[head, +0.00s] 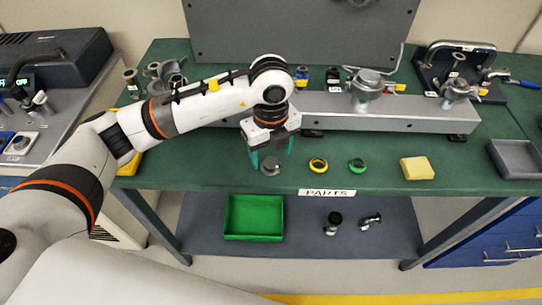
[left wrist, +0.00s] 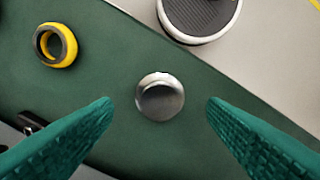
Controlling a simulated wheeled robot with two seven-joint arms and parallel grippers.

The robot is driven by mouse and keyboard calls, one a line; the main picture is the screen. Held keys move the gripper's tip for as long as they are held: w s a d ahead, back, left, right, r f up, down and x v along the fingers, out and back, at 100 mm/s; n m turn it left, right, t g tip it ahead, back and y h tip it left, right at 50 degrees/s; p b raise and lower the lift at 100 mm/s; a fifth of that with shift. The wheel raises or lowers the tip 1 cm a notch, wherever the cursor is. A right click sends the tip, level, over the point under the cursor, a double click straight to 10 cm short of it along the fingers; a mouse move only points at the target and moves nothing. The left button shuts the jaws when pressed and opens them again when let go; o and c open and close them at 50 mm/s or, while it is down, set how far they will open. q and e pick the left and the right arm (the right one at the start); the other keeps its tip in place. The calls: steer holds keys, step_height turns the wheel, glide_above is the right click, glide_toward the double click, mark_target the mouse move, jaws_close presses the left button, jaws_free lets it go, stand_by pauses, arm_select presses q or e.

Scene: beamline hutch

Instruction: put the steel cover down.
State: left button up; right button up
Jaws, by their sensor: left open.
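The steel cover (left wrist: 160,97) is a small round grey metal piece, on the green bench top near its front edge. In the head view the cover (head: 270,168) shows just below my left gripper (head: 272,153), partly hidden by it. My left gripper is open. In the left wrist view its two teal fingers stand on either side of the cover, with a clear gap on each side. Nothing is held between them. My right gripper is in neither view.
A yellow ring (head: 318,165), a green ring (head: 357,165) and a yellow block (head: 417,168) lie to the right along the front of the bench. A grey beam (head: 340,109) stands behind. A green tray (head: 254,218) sits on the lower shelf.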

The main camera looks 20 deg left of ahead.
mark_target(270, 162)
arm_select(q)
step_height(270, 162, up, 10)
steer(key=shift+b, duration=0.4)
steer(key=shift+a+f, duration=0.1)
